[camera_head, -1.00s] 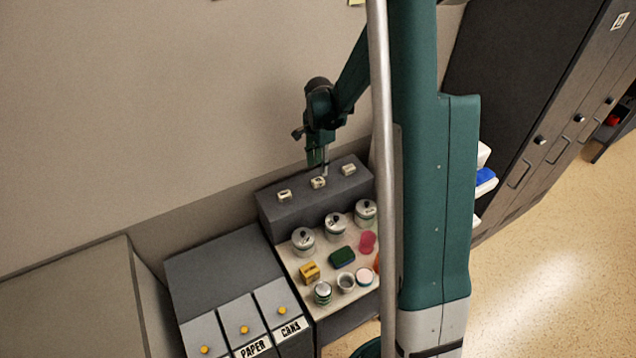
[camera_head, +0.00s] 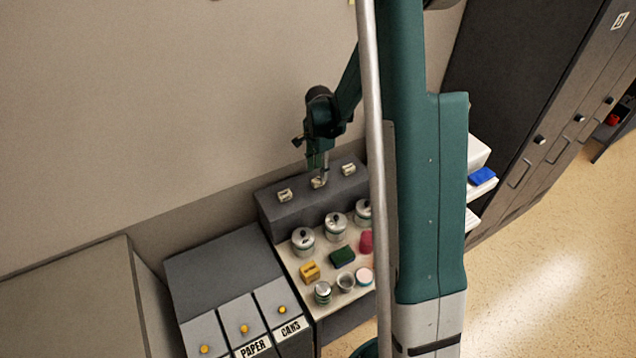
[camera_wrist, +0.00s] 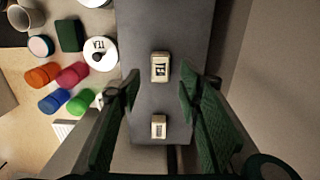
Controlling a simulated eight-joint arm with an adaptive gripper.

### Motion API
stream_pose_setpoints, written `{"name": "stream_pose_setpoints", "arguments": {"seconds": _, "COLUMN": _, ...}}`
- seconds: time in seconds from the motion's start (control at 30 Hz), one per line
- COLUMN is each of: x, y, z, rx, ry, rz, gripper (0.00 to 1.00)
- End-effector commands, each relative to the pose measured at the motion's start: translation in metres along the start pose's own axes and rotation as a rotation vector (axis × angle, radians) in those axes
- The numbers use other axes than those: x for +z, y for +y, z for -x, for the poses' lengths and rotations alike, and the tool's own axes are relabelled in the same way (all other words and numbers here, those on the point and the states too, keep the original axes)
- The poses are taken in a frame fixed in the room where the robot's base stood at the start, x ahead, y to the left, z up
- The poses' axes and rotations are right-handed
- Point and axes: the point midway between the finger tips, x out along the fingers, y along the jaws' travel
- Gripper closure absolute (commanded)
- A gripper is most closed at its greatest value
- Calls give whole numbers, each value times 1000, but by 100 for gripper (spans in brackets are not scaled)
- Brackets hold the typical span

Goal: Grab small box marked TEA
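Several small cream boxes stand in a row on top of the grey raised shelf (camera_head: 268,210): a left one (camera_head: 284,195), a middle one (camera_head: 318,183) and a right one (camera_head: 348,170). In the wrist view, one box (camera_wrist: 160,67) with dark print lies ahead, between the lines of my fingers. A second box (camera_wrist: 158,127) is nearer the picture's bottom. The print is too small to read surely. My gripper (camera_wrist: 157,92) is open and empty, its green fingers on either side of the shelf's middle. In the head view my gripper (camera_head: 322,172) hangs just above the middle box.
Lidded canisters (camera_head: 303,240) stand before the shelf; one canister lid (camera_wrist: 103,53) reads TEA. The wall (camera_wrist: 270,90) is close on the shelf's other side.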

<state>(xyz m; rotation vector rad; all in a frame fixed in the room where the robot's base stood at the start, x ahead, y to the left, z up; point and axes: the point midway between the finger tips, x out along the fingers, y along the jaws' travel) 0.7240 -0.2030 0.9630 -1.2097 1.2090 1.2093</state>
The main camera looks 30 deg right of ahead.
Motion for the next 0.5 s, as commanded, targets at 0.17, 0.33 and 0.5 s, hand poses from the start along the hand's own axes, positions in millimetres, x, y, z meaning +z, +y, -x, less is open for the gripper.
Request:
{"name": "stream_pose_setpoints", "arguments": {"seconds": 0.17, "x": 0, "y": 0, "z": -13, "rx": 0, "ry": 0, "rz": 0, "gripper": 65}}
{"name": "stream_pose_setpoints", "arguments": {"seconds": 0.33, "x": -1, "y": 0, "z": -28, "rx": 0, "ry": 0, "rz": 0, "gripper": 65}}
{"name": "stream_pose_setpoints", "arguments": {"seconds": 0.5, "x": -1, "y": 0, "z": -42, "rx": 0, "ry": 0, "rz": 0, "gripper": 65}}
